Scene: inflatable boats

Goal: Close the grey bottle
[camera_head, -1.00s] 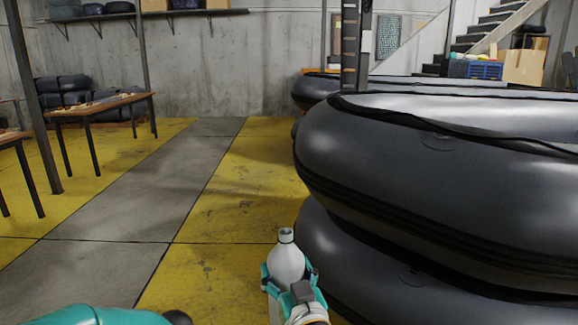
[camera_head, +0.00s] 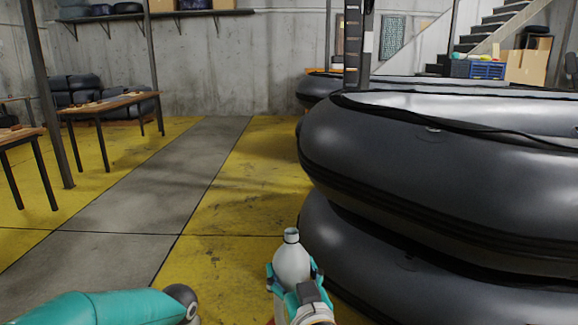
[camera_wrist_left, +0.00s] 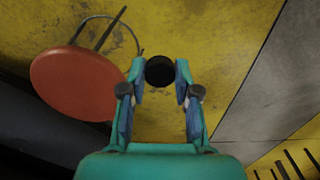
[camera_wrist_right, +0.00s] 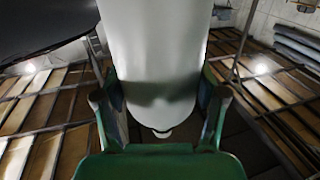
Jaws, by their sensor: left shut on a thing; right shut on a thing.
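The grey bottle (camera_head: 291,261) stands upright in my right gripper (camera_head: 296,285), which is shut around its body, in front of the stacked boats. Its neck shows bare at the top in the head view. In the right wrist view the bottle (camera_wrist_right: 160,60) fills the space between the fingers. In the left wrist view my left gripper (camera_wrist_left: 160,80) is shut on a small round black cap (camera_wrist_left: 160,70). In the head view only my left arm shows at the bottom left; its gripper is out of frame there.
Large dark inflatable boats (camera_head: 430,170) are stacked close on the right. A red round stool (camera_wrist_left: 75,83) shows in the left wrist view. Wooden tables (camera_head: 110,104) stand at the left. The yellow and grey floor ahead is clear.

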